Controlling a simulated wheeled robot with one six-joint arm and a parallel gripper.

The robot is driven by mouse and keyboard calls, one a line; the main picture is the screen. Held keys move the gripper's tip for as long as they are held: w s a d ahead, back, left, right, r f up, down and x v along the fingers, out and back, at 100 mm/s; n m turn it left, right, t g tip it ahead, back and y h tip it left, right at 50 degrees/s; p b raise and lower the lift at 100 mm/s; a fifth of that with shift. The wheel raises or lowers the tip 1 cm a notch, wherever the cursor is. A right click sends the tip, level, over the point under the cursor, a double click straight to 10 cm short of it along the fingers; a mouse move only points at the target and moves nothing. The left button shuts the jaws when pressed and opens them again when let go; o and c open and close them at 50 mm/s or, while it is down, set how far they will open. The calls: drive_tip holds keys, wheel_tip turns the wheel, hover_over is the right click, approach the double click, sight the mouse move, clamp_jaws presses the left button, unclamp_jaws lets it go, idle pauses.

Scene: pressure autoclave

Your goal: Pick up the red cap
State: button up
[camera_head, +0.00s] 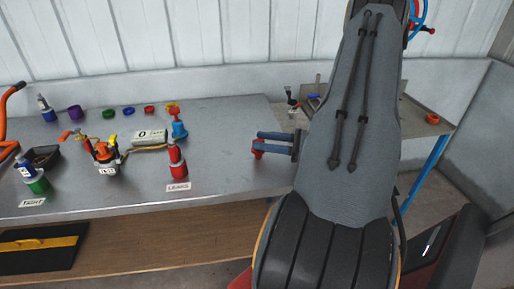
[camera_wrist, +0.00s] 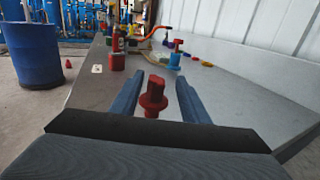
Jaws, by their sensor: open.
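My gripper (camera_head: 257,143) reaches in from the right over the right end of the grey workbench. In the wrist view its blue fingers (camera_wrist: 159,80) are open and spread on either side of a red cap-like piece (camera_wrist: 153,95). This piece has a ridged top and a wider flange, and gaps show between it and both fingers.
A red bottle (camera_head: 177,163) stands by a LEAKS card (camera_head: 178,187). Bare bench (camera_head: 230,165) lies left of my gripper. A white wall (camera_head: 200,70) runs behind.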

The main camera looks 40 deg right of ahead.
drive_tip(key=shift+a+f+p+x, duration=0.1)
drive_tip(key=shift+f+p+x, duration=0.15)
drive_tip(key=shift+p+x, duration=0.85)
drive_tip(key=shift+a+f+p+x, duration=0.1)
drive_tip(key=shift+f+p+x, duration=0.15)
drive_tip(key=shift+x, duration=1.7)
drive_tip(key=shift+s, duration=0.15)
clamp_jaws()
